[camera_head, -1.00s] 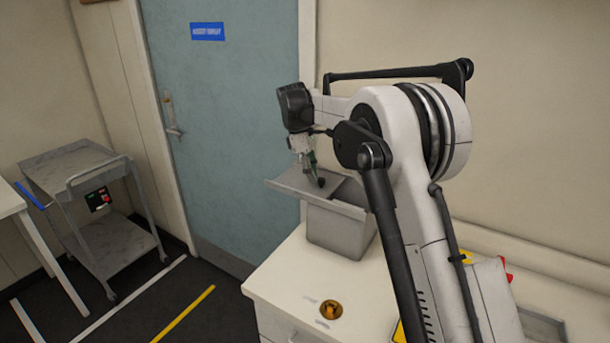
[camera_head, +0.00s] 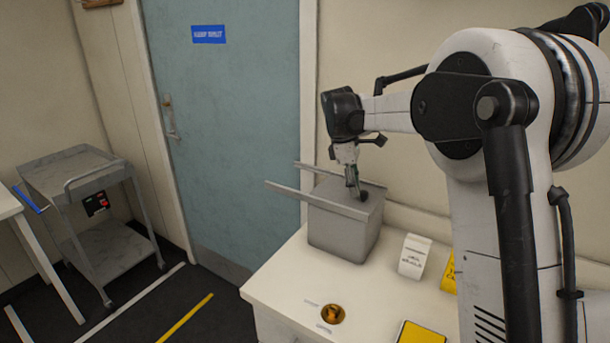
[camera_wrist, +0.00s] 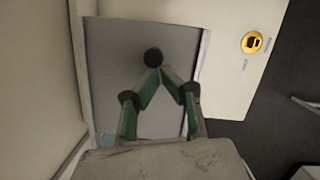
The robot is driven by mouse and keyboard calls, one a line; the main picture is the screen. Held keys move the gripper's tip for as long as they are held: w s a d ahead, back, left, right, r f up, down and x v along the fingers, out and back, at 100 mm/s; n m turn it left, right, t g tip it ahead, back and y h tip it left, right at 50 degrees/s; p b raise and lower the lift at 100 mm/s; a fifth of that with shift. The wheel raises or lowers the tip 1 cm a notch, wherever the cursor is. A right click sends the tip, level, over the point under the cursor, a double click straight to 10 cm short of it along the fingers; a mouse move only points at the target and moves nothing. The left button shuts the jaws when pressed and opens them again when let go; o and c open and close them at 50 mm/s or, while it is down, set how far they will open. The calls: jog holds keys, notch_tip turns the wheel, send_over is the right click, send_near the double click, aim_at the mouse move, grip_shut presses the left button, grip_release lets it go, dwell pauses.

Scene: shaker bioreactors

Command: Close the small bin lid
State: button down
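The small grey bin (camera_head: 335,236) stands on the white counter near the door. Its flat grey lid (camera_head: 335,190) lies across the top, between side rails that stick out to the left. A black round knob (camera_head: 362,195) sits on the lid. My gripper (camera_head: 355,187) points down at the lid beside the knob. In the wrist view, the fingertips of my gripper (camera_wrist: 162,69) meet, right next to the knob (camera_wrist: 153,57), which is not between them. Whether they touch the knob is unclear. The grey lid (camera_wrist: 118,58) fills the space between the rails.
A white labelled block (camera_head: 414,256) and yellow items (camera_head: 448,275) stand right of the bin. A blue door (camera_head: 235,120) and a grey cart (camera_head: 80,175) are to the left.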

aim_at(342, 198)
jog(key=shift+d, duration=0.1)
jog(key=a, duration=0.1)
jog(key=w+a, duration=0.1)
jog(key=a, duration=0.1)
jog(key=a+r, duration=0.1)
jog(key=shift+w+a, duration=0.15)
jog(key=shift+w, duration=0.2)
jog(key=s+v, duration=0.1)
jog(key=v, duration=0.7)
jog(key=s+d+r+m+t+y+b, duration=0.1)
jog(key=s+d+r+m+t, duration=0.2)
jog(key=s, duration=0.6)
jog(key=s+d+f+m+t, duration=0.1)
jog(key=s+f+m, duration=0.2)
jog(key=s, duration=0.7)
jog(key=s+d+f+m+t+y+b, duration=0.1)
jog(key=s+f+m, duration=0.3)
jog(key=s, duration=0.6)
jog(key=s+d+f+m+t, duration=0.1)
jog(key=s+f+m+t, duration=0.2)
jog(key=s+f, duration=0.3)
jog(key=s+m, duration=0.1)
jog(key=s, duration=0.3)
jog(key=shift+d+y+b, duration=0.3)
jog(key=shift+f, duration=0.15)
